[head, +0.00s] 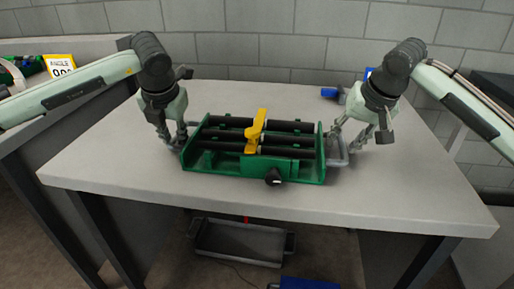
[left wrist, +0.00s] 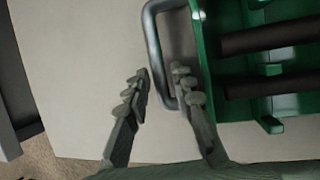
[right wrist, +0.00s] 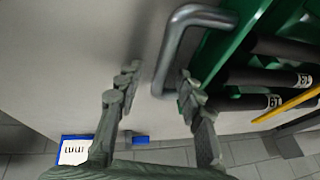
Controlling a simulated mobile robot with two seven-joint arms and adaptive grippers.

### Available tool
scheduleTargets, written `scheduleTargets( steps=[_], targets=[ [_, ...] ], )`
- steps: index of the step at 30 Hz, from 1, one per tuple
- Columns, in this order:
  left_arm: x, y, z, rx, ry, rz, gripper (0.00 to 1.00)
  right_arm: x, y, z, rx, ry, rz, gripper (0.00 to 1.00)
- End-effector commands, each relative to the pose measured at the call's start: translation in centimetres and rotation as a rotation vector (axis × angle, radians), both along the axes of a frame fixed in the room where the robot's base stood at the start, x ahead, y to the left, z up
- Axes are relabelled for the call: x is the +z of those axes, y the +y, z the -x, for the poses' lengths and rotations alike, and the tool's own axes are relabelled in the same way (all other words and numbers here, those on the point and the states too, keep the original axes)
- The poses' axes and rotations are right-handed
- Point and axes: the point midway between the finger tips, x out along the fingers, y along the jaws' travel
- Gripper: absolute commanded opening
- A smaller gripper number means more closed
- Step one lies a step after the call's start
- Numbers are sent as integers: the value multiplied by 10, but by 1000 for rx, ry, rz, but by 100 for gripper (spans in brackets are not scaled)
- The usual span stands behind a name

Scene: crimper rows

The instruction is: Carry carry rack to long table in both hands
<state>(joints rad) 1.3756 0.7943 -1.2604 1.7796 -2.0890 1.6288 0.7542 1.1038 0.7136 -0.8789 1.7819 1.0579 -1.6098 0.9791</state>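The carry rack (head: 228,165) is a green tray with dark tubes, a yellow piece across its middle and a grey loop handle at each end. It stands on a grey-topped table (head: 400,198). My left gripper (head: 174,140) is at the left handle (left wrist: 155,45); its fingers are open, one outside the bar and one inside the loop. My right gripper (head: 341,146) is at the right handle (right wrist: 173,45), also open, with the bar between its fingertips. I cannot tell which table is the long table.
Another surface with a yellow sign (head: 61,66) stands at the far left. A blue object (head: 329,92) lies at the table's back right. A dark tray (head: 240,242) is below the table. A block wall (head: 270,45) is behind. The table's front strip is clear.

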Motion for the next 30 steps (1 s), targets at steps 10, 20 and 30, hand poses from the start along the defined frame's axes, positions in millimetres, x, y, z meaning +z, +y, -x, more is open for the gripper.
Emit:
scheduleTargets(
  steps=[10, 20, 30],
  targets=[
    [0, 0, 0, 0, 0, 0, 11, -1, 0, 0, 0, 0, 0, 25],
    [0, 0, 0, 0, 0, 0, 0, 0, 0, 0, 0, 0, 0, 0],
    [0, 0, 0, 0, -1, -1, 0, 0, 0, 0, 0, 0, 0, 0]
  ],
)
